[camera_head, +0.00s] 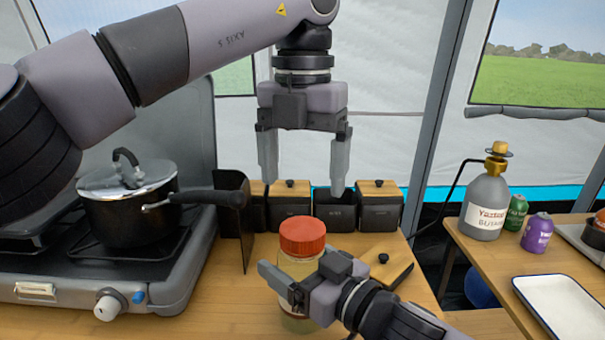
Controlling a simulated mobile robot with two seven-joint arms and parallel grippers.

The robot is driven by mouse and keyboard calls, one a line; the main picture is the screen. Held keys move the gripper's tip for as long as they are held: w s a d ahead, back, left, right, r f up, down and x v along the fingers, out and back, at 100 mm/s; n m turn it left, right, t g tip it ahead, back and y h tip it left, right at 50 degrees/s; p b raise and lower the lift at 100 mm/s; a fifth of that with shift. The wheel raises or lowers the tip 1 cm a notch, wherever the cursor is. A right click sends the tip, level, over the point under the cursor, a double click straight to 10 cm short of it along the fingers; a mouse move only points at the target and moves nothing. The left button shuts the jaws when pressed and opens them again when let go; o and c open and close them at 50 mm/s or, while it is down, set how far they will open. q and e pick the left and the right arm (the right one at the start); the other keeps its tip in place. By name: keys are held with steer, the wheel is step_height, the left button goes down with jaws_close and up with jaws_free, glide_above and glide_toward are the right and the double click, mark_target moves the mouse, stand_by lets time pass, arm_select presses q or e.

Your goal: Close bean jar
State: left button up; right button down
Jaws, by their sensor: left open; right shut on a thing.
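A glass jar (290,268) with pale yellowish contents stands upright at the front of the wooden counter. A red lid (302,237) sits on its mouth; whether it is tight cannot be told. My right gripper (290,278) is shut around the jar body below the lid, and partly hides the jar. My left gripper (303,188) is open and empty, pointing down above and behind the red lid, with its fingers spread apart.
Dark canisters (380,212) stand behind; the middle one (335,212) is uncovered. A wooden lid with black knob (395,263) lies on the counter at right. A pot (130,210) sits on the stove at left. A side table (490,255) holds a gas bottle (485,210) and tray (560,308).

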mark_target(302, 228)
arm_select(q)
steer(key=shift+f, duration=4)
steer(key=c, duration=1.1)
steer(key=o, duration=1.2)
